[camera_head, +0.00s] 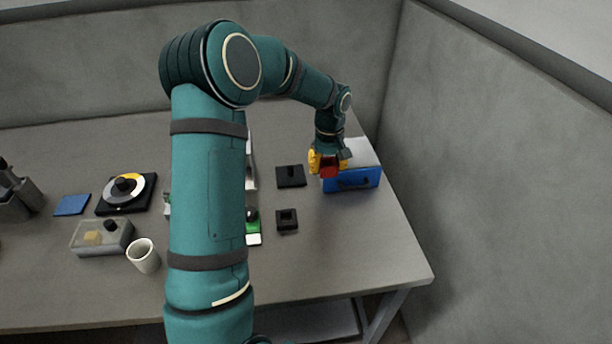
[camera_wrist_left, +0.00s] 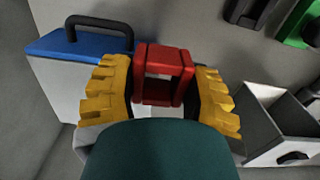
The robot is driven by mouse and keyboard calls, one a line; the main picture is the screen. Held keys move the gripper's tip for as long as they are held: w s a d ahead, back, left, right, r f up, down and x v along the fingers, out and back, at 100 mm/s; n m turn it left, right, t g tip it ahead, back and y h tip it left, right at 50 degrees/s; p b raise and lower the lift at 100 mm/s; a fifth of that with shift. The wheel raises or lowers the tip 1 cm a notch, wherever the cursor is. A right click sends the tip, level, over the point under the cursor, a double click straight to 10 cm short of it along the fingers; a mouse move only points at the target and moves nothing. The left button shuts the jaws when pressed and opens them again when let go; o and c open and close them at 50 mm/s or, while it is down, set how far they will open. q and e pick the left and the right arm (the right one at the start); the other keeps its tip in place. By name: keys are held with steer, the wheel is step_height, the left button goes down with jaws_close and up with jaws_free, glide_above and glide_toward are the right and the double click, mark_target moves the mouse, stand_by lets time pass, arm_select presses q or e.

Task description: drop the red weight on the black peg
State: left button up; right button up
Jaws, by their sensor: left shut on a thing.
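The red weight (camera_head: 329,169) is a square block with an opening through it. My left gripper (camera_head: 327,162) is shut on it and holds it near the blue-fronted box, to the right of the black peg (camera_head: 291,171). In the left wrist view the red weight (camera_wrist_left: 160,62) sits between the yellow fingers of my left gripper (camera_wrist_left: 164,88). The peg stands on a flat black square base, with nothing on it. A black part (camera_wrist_left: 245,12) at the top of the left wrist view is cut off, and I cannot tell if it is the peg's base. My right gripper is not in view.
The blue-fronted box (camera_head: 352,183) with a black handle stands close by the weight, at the right. A black square block (camera_head: 287,221) with a recess lies in front of the peg.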

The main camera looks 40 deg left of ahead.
arm_select(q)
steer(key=p, duration=0.2)
glide_toward(290, 167)
steer(key=shift+s+d+f, duration=0.1)
steer(key=shift+d, duration=0.35)
steer(key=f, duration=0.5)
steer(key=shift+a+f+b, duration=0.15)
steer(key=shift+a+b, duration=0.1)
steer(key=shift+b, duration=0.15)
steer(key=shift+f, duration=2.35)
steer(key=shift+b, duration=0.3)
steer(key=shift+f, duration=0.1)
steer(key=o, duration=1.3)
